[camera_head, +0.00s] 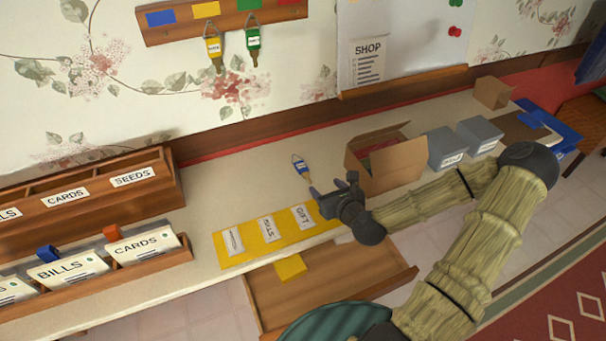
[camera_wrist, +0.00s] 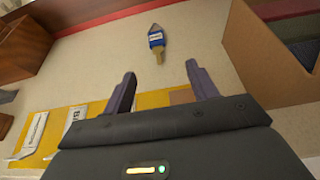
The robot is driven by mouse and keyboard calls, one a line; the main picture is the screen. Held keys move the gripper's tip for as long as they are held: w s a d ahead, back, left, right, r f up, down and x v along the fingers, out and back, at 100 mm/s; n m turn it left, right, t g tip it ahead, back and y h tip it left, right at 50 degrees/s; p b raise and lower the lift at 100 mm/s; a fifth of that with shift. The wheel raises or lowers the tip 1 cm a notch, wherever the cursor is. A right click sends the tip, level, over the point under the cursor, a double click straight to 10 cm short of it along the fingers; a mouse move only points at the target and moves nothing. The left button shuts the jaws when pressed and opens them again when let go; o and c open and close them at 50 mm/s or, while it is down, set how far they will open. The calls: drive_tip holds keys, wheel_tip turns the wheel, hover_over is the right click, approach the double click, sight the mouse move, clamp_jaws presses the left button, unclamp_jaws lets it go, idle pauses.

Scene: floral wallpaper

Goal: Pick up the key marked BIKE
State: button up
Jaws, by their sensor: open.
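A key with a blue tag (camera_head: 301,165) lies on the table behind the yellow mat; its white label is too small to read. It also shows in the wrist view, where the blue-tagged key (camera_wrist: 156,40) lies ahead of the fingers. A yellow-tagged key (camera_head: 213,47) and a green-tagged key (camera_head: 253,42) hang from the wall rack, their labels unreadable. My gripper (camera_head: 327,187) is open and empty, just in front of the blue-tagged key and apart from it. Its spread fingers (camera_wrist: 162,72) show in the wrist view.
The yellow mat (camera_head: 229,261) holds several labelled papers. An open cardboard box (camera_head: 398,166) stands right of my gripper. Wooden organisers (camera_head: 125,207) stand at left. An open drawer (camera_head: 330,294) juts out below the table. Bare tabletop surrounds the blue-tagged key.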

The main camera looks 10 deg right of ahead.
drive_tip(key=p, duration=0.1)
approach(302, 166)
drive_tip(key=x, duration=0.2)
drive_tip(key=shift+w+d+f, duration=0.15)
drive_tip(key=shift+w+f, duration=0.2)
drive_tip(key=x, duration=0.4)
drive_tip(key=shift+a+r+p, duration=0.15)
drive_tip(key=shift+a+p, duration=0.15)
drive_tip(key=shift+p, duration=0.1)
drive_tip(key=shift+w+a+f, duration=0.1)
drive_tip(key=shift+w+f, duration=0.15)
drive_tip(key=shift+w, duration=0.3)
drive_tip(key=c, duration=1.1)
